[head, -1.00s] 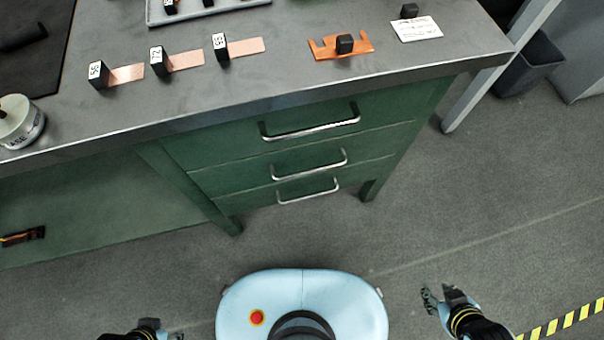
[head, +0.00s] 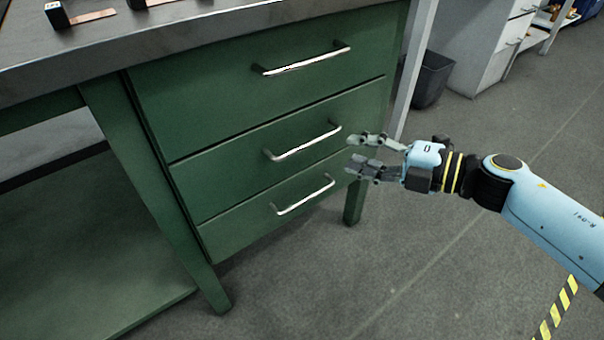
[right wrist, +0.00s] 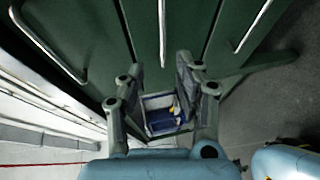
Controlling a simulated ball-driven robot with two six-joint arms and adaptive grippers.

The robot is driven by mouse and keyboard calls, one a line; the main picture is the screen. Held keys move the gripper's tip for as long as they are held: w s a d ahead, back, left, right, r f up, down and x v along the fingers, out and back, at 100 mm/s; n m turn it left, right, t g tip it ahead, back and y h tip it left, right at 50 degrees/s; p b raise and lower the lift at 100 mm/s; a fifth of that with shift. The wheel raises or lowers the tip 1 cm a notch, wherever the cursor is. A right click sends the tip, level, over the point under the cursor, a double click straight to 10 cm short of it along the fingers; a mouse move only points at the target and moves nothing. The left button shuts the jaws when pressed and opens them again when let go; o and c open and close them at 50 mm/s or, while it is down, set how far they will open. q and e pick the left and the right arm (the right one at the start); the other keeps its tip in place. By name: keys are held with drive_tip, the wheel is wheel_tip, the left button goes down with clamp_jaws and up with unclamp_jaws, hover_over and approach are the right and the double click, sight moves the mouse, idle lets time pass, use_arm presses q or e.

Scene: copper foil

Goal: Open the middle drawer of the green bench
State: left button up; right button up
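The green bench (head: 110,130) has three drawers stacked one above another, all flush and shut. The middle drawer (head: 225,163) has a silver bar handle (head: 305,143), which shows upright in the right wrist view (right wrist: 162,30). My right gripper (head: 356,154) is open and empty, just right of the middle handle in the head view. In the right wrist view its fingers (right wrist: 158,66) are spread on either side of the line of the middle handle, with the handle apart from them. My left gripper is not in view.
The top drawer handle (head: 302,60) and bottom drawer handle (head: 304,196) lie above and below. Black blocks with copper strips (head: 92,17) sit on the grey worktop (head: 190,35). A dark bin (head: 432,80) stands behind right. The floor (head: 420,260) in front is clear.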

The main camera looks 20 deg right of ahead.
sight(312, 144)
drive_tip(key=x, duration=0.3)
drive_tip(key=b+x, duration=0.1)
drive_tip(key=x, duration=0.3)
drive_tip(key=b+x, duration=0.1)
drive_tip(key=x, duration=0.3)
drive_tip(key=shift+d+f, duration=0.15)
drive_tip(key=shift+f, duration=0.1)
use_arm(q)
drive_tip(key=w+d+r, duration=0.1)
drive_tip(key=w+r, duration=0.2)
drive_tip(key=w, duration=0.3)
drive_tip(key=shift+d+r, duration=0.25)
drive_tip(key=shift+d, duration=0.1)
use_arm(e)
clamp_jaws()
